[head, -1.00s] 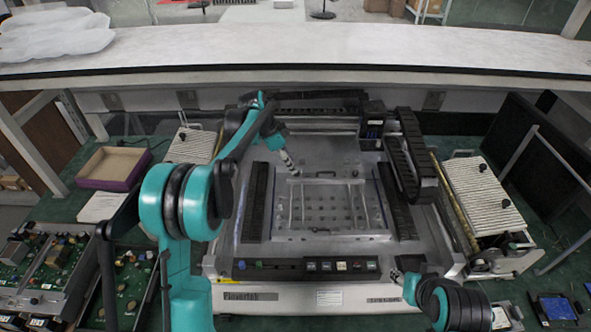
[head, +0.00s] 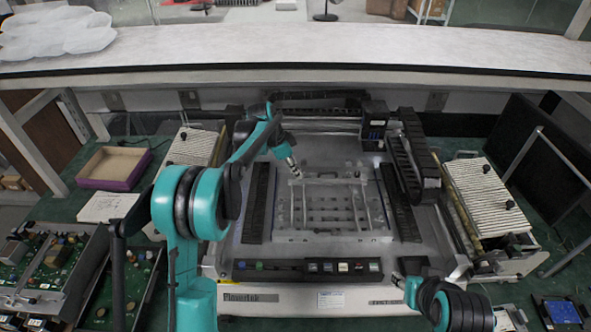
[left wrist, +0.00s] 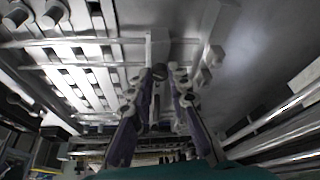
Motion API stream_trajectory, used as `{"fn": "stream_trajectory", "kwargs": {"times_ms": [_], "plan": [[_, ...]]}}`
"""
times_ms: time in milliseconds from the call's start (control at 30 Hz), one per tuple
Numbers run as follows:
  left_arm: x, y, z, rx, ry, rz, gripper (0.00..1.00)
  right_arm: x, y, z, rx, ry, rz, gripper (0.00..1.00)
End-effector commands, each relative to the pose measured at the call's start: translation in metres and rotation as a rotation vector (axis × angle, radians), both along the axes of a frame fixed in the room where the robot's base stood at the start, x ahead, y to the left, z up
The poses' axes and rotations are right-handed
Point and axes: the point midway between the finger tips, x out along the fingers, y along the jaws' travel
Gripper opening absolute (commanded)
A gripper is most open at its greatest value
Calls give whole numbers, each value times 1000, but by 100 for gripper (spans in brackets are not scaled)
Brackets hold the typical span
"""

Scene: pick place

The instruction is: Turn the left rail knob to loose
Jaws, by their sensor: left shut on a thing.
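A metal frame with rails (head: 330,236) lies in the middle of the machine bed. My left gripper (head: 298,174) reaches down to the frame's upper left corner, by the left rail. In the left wrist view its two dark fingers (left wrist: 162,80) are close together around a small dark knob (left wrist: 159,72) at the rail. The fingers hide most of the knob, and I cannot tell how far it is turned. My right gripper (head: 398,279) is at the machine's front right edge, away from the frame. Its fingers are too small to read.
Dark cable chains (head: 413,150) and a grey block (head: 374,122) stand behind and right of the frame. A row of buttons (head: 343,267) runs along the front. Ribbed side trays (head: 484,200) flank the machine. A shelf (head: 300,50) spans the back.

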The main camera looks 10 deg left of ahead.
Motion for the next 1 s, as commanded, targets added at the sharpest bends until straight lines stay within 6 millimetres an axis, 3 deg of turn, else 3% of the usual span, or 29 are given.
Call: {"fn": "stream_trajectory", "kwargs": {"times_ms": [367, 1000], "plan": [[-1, -1, 1, 1, -1, 135, 0, 0, 0, 3, 0, 0, 0, 40], [-5, -6, 1, 1, -2, 719, 0, 0, 0, 14, 0, 0, 0, 40]]}}
